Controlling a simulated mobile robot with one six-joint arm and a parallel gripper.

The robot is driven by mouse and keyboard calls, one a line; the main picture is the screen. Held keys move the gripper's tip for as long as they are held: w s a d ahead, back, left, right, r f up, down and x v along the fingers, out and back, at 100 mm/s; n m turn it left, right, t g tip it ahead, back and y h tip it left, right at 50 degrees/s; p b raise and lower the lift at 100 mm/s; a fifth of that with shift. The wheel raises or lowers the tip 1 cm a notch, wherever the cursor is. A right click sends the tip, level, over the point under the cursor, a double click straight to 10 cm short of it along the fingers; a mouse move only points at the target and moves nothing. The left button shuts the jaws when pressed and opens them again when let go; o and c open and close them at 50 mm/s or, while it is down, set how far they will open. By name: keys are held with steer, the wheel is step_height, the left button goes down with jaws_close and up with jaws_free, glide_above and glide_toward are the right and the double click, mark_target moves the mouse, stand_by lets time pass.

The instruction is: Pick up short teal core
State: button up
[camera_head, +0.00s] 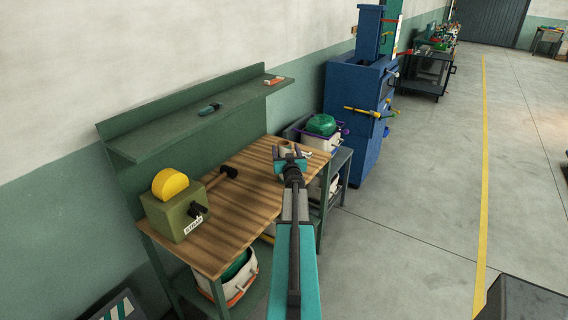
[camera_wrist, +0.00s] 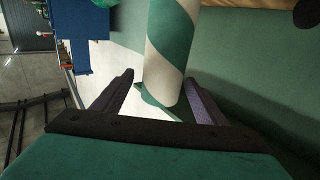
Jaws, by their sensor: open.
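A teal-and-white spiral-striped core (camera_wrist: 170,50) shows large in the wrist view, between the two fingers of my gripper (camera_wrist: 158,80). The fingers stand apart on either side of it, and I see no clear grip on it. Its upper end runs out of the wrist view. In the head view my gripper (camera_head: 289,156) is over the right end of the wooden workbench (camera_head: 240,205). My gripper largely hides the core there, so I cannot tell its full length.
An olive box with a yellow disc (camera_head: 170,184) and a dark-headed tool (camera_head: 228,172) are on the bench. A green shelf (camera_head: 190,120) overhangs its back. A container with a green lump (camera_head: 320,124) and a blue cabinet (camera_head: 353,115) stand beyond. Open floor lies right.

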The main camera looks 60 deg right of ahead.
steer(key=shift+w+d, duration=0.15)
stand_by(0.3)
steer(key=shift+p+x, duration=1.05)
steer(key=shift+x, duration=1.45)
steer(key=c, duration=1.6)
steer(key=shift+r, duration=0.1)
steer(key=shift+r, duration=0.75)
steer(key=b, duration=0.3)
glide_toward(284, 142)
steer(key=a+r, duration=0.1)
steer(key=s+a+r, duration=0.1)
steer(key=a+r, duration=0.1)
steer(key=shift+s+a+r, duration=0.2)
steer(key=shift+s+a, duration=0.2)
